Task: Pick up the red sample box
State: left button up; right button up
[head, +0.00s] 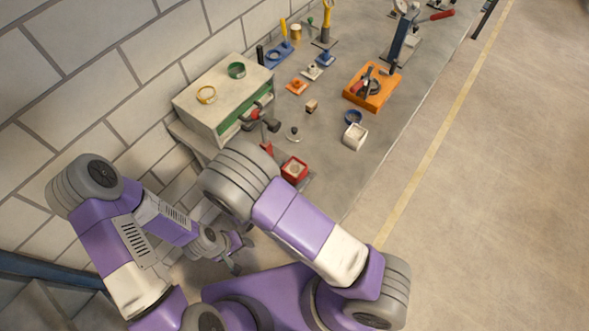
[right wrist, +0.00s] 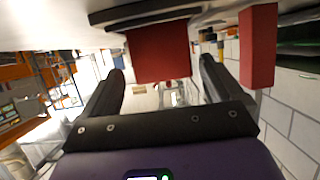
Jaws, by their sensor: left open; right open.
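The red sample box (head: 294,169) sits on the bench with a pale, round area in its top, on a grey plate just right of my right arm's elbow. In the right wrist view, where the bench is at the top, a red block (right wrist: 160,52) that looks like this box is straight ahead. My right gripper (right wrist: 163,72) is open, with one finger on each side of it in the picture. I cannot tell whether the fingers reach around it. In the head view my arm hides this gripper. My left gripper (head: 240,254) is open and empty, low and left of the box.
A second red piece (right wrist: 258,46) stands close to the right finger in the wrist view. A grey cabinet (head: 200,110) with a green drawer stands against the wall. A white box (head: 355,137) and an orange tray (head: 376,98) stand farther along the bench.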

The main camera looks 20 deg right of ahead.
aim_at(295, 175)
jog(key=x, duration=0.3)
jog(key=shift+w+a+f, duration=0.1)
jog(key=shift+w+a, duration=0.05)
jog(key=shift+w, duration=0.05)
jog(key=shift+w+d+f, duration=0.1)
jog(key=shift+w+d, duration=0.05)
jog(key=shift+d, duration=0.15)
jog(key=shift+c, duration=0.2)
jog(key=c, duration=1.3)
